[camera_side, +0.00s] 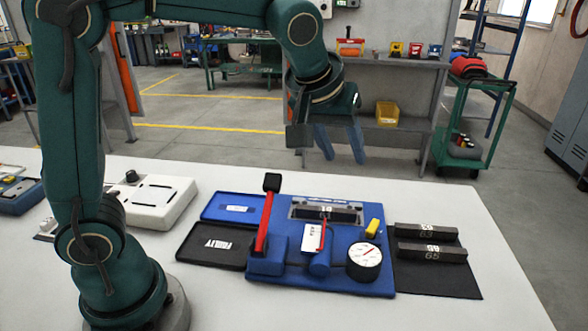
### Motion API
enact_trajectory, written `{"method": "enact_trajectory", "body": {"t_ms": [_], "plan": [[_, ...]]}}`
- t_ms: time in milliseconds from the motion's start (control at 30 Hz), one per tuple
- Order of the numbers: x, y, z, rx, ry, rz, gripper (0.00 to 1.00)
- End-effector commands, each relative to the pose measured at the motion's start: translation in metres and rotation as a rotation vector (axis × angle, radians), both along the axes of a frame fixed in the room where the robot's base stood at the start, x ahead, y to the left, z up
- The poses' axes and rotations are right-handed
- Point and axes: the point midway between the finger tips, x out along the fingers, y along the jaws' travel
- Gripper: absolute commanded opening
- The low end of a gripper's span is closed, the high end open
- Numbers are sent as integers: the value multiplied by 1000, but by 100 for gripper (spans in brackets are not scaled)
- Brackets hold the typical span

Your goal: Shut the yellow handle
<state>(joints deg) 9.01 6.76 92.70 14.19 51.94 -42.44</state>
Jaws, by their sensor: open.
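A small yellow handle (373,228) sticks up, tilted, at the right side of the blue fixture (340,281), just behind a round dial gauge (364,257). A longer red lever (265,222) with a black knob stands nearly upright at the fixture's left. A small red lever (322,235) is near the middle, beside a white label plate. A dark metal block (326,213) lies at the back of the fixture. My gripper (342,157) hangs above and behind the fixture, its blue fingers apart and empty, touching nothing. It is up and to the left of the yellow handle.
Two dark bars (430,252) lie on a black mat (455,285) to the right. A blue tray (213,209) and a black tray (200,256) lie left of the fixture, with a white box (150,201) farther left. The white table's right front is clear.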

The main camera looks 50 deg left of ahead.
Motion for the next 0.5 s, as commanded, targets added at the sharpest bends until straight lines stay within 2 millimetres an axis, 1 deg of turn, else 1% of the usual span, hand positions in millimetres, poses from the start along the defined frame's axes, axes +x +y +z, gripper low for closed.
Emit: {"method": "enact_trajectory", "body": {"t_ms": [33, 100, 200, 333, 400, 500], "plan": [[13, -7, -13, 4, 20, 1, 50], [28, -14, -29, 10, 39, 5, 50], [43, -25, -53, 26, 74, -4, 50], [50, -36, -83, 49, 126, -33, 50], [49, -40, -95, 56, 151, -44, 50], [46, -42, -108, 63, 179, -52, 50]]}}
